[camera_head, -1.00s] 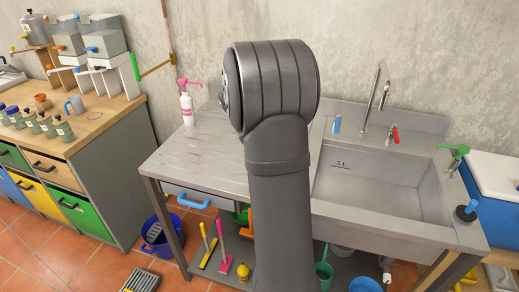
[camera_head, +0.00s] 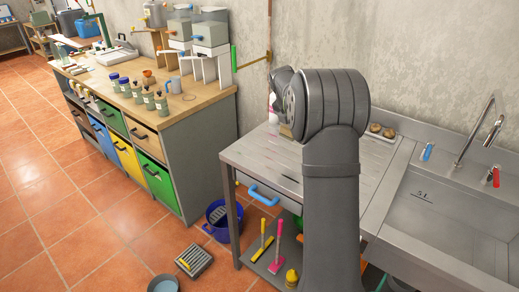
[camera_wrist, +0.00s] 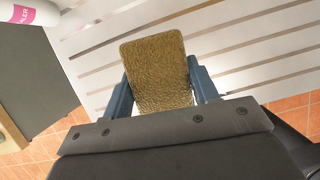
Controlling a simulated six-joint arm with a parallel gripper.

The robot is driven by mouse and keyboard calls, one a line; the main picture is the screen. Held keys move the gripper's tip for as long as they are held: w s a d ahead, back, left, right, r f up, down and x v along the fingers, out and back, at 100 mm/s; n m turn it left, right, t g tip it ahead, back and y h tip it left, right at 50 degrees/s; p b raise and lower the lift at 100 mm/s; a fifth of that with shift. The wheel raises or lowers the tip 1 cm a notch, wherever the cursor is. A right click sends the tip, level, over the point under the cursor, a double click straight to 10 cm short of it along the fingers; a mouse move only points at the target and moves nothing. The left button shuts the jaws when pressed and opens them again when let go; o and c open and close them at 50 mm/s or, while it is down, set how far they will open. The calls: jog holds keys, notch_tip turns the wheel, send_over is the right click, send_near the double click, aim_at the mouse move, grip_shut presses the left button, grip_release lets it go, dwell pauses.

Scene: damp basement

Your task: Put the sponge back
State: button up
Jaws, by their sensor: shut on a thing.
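The sponge (camera_wrist: 158,70) is a rough, olive-brown block in the wrist view. My gripper (camera_wrist: 160,84) is shut on it, with one blue finger at each side. Behind the sponge in that view is the pale, ribbed top of the metal sink unit (camera_wrist: 235,45). I cannot tell how far the sponge is above it. In the head view my arm hides the gripper and most or all of the sponge, above the drainboard (camera_head: 270,160) left of the sink.
A pink-and-white bottle (camera_wrist: 30,12) is near the gripper. A pale tray (camera_head: 392,136) with small brown round things lies on the drainboard behind my arm. The sink basin (camera_head: 450,215) is to the right. A wooden workbench (camera_head: 205,100) stands left. Floor between holds a blue bucket (camera_head: 222,222) and grated box (camera_head: 195,262).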

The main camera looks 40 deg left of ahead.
jog(key=a+n, duration=0.1)
jog(key=a, duration=0.2)
send_over(259, 146)
jog(key=s, duration=0.1)
jog(key=f, duration=0.6)
jog(key=shift+s+d+f, duration=0.1)
jog(key=shift+s+f, duration=0.1)
jog(key=shift+f, duration=2.1)
jog(key=shift+f, duration=0.15)
jog(key=o, duration=1.3)
jog(key=v, duration=1.2)
jog(key=shift+d, duration=0.25)
